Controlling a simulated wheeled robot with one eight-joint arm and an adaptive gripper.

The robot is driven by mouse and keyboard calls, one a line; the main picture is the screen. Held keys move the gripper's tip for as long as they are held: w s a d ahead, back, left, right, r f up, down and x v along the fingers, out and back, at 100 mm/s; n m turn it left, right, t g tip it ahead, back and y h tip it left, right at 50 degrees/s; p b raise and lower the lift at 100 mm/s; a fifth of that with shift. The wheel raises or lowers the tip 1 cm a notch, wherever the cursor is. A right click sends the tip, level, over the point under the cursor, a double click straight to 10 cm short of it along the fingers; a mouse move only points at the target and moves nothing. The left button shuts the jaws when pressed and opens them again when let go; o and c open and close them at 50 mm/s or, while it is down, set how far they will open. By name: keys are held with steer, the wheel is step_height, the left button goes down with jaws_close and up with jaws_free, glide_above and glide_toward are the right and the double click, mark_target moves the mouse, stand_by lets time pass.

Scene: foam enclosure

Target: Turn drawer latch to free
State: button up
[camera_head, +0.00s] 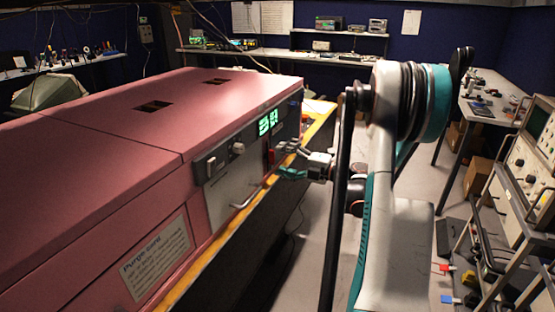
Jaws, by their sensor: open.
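The pink machine (120,105) fills the left side. Its front has a grey drawer panel (228,190) with a bar handle (247,196) low on it. A small red piece (271,157) sits at the panel's right, below the green display; it may be the drawer latch, but it is too small to tell its turn. My gripper (283,160) is open at the front's right end, its fingers pointing left toward the red piece. I cannot tell whether they touch it. My arm stands right of the machine.
A round knob (238,148) sits on the strip above the drawer panel. A yellow edge (215,248) runs along the machine's base. A rack with an oscilloscope (530,160) stands at the right. Grey floor lies between.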

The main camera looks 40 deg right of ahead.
steer(key=v, duration=0.9)
steer(key=shift+s, duration=0.15)
